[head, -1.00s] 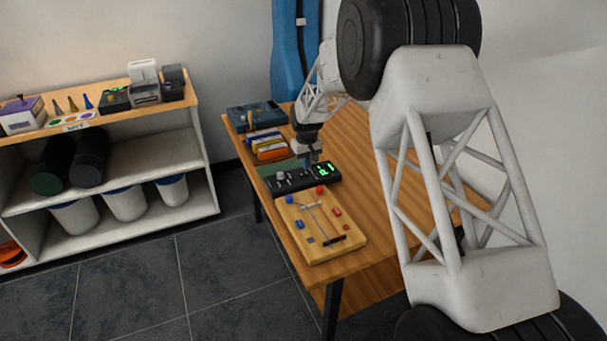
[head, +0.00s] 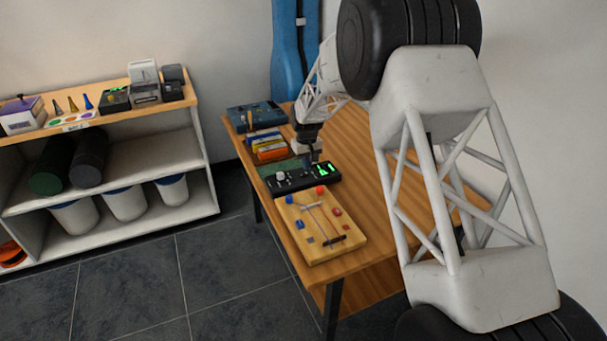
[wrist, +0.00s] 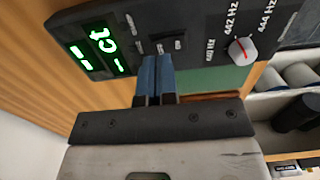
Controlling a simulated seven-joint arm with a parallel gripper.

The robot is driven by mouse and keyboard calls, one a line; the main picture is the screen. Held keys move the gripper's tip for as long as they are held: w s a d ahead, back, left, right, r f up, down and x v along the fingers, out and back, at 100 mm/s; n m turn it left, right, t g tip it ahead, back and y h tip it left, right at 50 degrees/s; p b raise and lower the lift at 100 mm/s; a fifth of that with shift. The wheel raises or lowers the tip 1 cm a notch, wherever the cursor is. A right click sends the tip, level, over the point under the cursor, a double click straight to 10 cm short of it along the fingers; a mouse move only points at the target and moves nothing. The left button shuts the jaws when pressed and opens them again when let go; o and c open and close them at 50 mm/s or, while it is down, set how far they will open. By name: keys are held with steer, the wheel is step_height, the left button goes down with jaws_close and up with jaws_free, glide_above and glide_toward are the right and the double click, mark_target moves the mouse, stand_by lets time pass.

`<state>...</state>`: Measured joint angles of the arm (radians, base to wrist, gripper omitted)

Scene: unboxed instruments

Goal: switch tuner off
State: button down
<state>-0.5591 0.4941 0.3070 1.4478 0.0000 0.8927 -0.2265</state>
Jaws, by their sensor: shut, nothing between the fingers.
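The tuner is a dark box with a lit green display (wrist: 98,47); its body (head: 288,183) lies on the wooden table in the head view. In the wrist view its panel (wrist: 200,22) shows a knob (wrist: 240,50) with a red mark among Hz labels, and small switches (wrist: 160,46) near the middle. The display is lit in both views. My gripper (wrist: 157,62) is shut and empty, its blue fingertips at the panel's edge just by the small switches. Whether they touch is unclear. In the head view my gripper (head: 315,158) is over the tuner's far side.
A wooden board with colored pieces (head: 318,228) lies in front of the tuner. Colored boxes (head: 267,146) and a dark blue case (head: 255,116) lie behind it. The table's right side (head: 375,170) is bare. A shelf (head: 110,150) stands at left.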

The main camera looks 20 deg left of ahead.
mark_target(306, 173)
steer(key=shift+f, duration=1.25)
stand_by(1.4)
steer(key=shift+r, duration=3.5)
